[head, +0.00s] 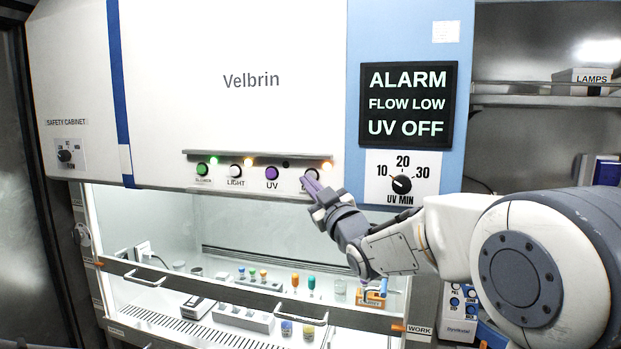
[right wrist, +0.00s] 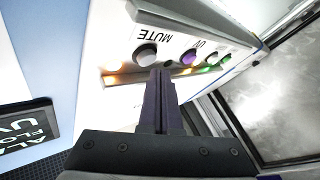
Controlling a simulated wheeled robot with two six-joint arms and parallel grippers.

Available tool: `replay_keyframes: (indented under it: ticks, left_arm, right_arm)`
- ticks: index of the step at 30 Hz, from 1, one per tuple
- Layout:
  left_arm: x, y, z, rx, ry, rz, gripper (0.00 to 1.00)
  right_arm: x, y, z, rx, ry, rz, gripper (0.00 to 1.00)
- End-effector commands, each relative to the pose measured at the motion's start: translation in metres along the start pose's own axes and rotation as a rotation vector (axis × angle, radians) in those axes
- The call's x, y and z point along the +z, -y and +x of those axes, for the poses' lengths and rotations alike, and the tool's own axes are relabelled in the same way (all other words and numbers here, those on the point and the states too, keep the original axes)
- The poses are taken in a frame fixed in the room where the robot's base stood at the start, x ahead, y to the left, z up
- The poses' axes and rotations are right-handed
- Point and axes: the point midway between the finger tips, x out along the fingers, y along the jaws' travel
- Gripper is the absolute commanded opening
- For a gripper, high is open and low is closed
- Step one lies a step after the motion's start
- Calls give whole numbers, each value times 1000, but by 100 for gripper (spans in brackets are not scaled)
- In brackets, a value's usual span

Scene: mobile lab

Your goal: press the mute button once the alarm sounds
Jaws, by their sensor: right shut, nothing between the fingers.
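The mute button (head: 312,174) is a round grey-white knob at the right end of the cabinet's control strip, partly covered by my fingers in the head view. In the right wrist view the button (right wrist: 146,54) shows beside the printed word MUTE. My right gripper (head: 309,184) is shut and empty, its purple fingertips right at the button. In the right wrist view the fingertips (right wrist: 161,72) overlap the button's edge; I cannot tell whether they touch it. The display (head: 407,105) reads ALARM, FLOW LOW, UV OFF. My left gripper is out of view.
Left of mute sit the purple UV button (head: 271,173), the white light button (head: 236,171) and the green blower button (head: 202,169). An amber lamp (head: 327,166) glows above mute. A UV MIN dial (head: 401,184) is to the right. Racks and vials stand inside the cabinet below.

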Motion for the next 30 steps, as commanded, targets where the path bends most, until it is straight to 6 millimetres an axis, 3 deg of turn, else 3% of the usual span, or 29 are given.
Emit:
replay_keyframes:
  ticks: [30]
  left_arm:
    - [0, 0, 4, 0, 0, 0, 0]
  right_arm:
    - [7, -6, 8, 0, 1, 0, 0]
